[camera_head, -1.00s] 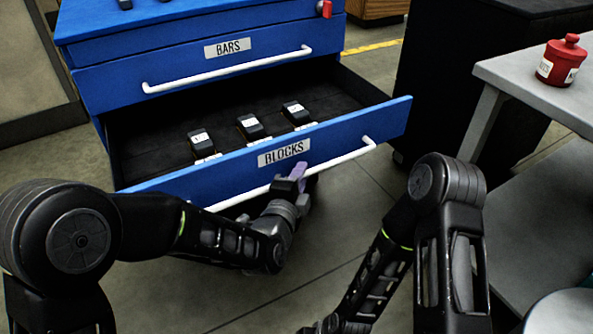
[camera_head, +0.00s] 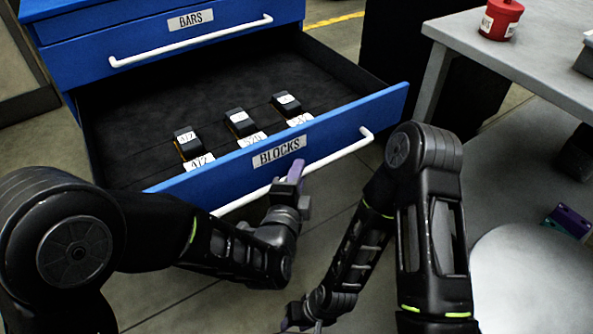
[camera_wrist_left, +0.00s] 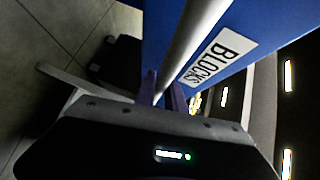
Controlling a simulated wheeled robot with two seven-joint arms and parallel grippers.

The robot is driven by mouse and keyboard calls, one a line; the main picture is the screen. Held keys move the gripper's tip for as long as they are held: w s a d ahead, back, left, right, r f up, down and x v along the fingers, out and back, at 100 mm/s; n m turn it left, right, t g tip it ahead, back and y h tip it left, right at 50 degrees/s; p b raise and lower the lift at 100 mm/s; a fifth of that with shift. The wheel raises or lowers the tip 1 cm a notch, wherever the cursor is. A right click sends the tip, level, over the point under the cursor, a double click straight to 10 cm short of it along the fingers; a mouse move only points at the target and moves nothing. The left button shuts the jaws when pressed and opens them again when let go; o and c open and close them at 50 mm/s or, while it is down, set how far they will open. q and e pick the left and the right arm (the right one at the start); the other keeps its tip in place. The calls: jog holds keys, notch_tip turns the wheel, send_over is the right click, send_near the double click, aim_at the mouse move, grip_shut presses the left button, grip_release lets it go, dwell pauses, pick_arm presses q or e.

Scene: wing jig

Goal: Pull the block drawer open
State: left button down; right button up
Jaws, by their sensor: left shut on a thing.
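The blue block drawer (camera_head: 358,128), labelled BLOCKS, stands well open below the BARS drawer. Inside it, three dark blocks with white labels stand in a row behind the front panel, one of them the middle block (camera_head: 240,122). A white bar handle (camera_head: 335,155) runs along its front. My left gripper (camera_head: 290,178) is shut on this handle near its middle. The left wrist view shows its purple fingers (camera_wrist_left: 160,92) on either side of the handle (camera_wrist_left: 192,40). My right gripper (camera_head: 290,318) hangs low at the bottom edge, partly cut off; its jaw state is unclear.
The closed BARS drawer (camera_head: 120,38) sits above. A grey table (camera_head: 540,62) with a red lidded pot (camera_head: 500,18) stands at the right. A round pale surface (camera_head: 530,285) lies at lower right, close to my right arm. Floor shows in front of the drawer.

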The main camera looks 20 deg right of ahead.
pick_arm(q)
jog(key=c, duration=1.4)
grip_release()
jog(key=shift+s+a+r, duration=0.15)
jog(key=shift+s+a, duration=0.15)
jog(key=shift+s, duration=0.2)
jog(key=f+p+v, duration=0.1)
jog(key=p+v, duration=0.1)
jog(key=v, duration=0.4)
jog(key=shift+s+r, duration=0.3)
jog(key=shift+r, duration=0.1)
jog(key=shift+a, duration=0.1)
